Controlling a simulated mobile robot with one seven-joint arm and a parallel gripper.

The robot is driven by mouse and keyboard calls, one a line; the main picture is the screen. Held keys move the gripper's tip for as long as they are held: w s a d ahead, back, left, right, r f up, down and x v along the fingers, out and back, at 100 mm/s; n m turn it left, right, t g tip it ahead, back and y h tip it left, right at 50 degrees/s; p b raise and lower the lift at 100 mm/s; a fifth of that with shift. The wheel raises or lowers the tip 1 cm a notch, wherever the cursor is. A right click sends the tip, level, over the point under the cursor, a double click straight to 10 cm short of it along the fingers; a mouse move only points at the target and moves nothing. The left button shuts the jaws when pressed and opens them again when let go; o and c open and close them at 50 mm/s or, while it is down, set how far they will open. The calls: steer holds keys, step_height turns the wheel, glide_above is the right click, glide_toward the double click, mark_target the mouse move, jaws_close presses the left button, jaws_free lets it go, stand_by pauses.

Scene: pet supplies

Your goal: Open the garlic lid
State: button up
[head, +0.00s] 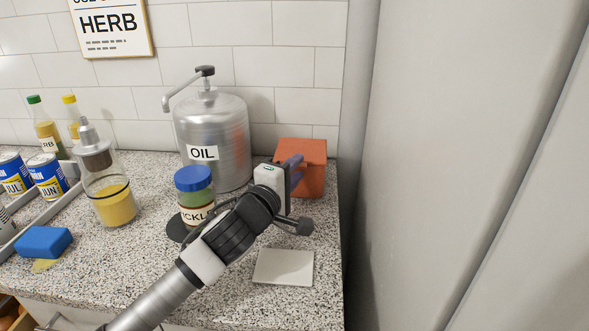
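No container with a readable garlic label shows. An orange-red box (312,150) with a flat top stands at the right end of the counter against the wall; any label on it is hidden or faces away. My gripper (296,172) is in front of this box, with its bluish fingers overlapping the box's left and front side in the picture. I cannot tell whether the fingers touch the box, or whether they are open or shut. My arm hides part of the counter and the box's lower left.
A metal OIL canister (225,130) stands left of the box. A blue-lidded pickle jar (194,190) is close to my arm. A white square plate (284,266) lies in front. A yellow-filled jar (111,198) and blue sponge (44,241) are left. A grey panel (440,170) borders the right.

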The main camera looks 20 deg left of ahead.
jaws_close()
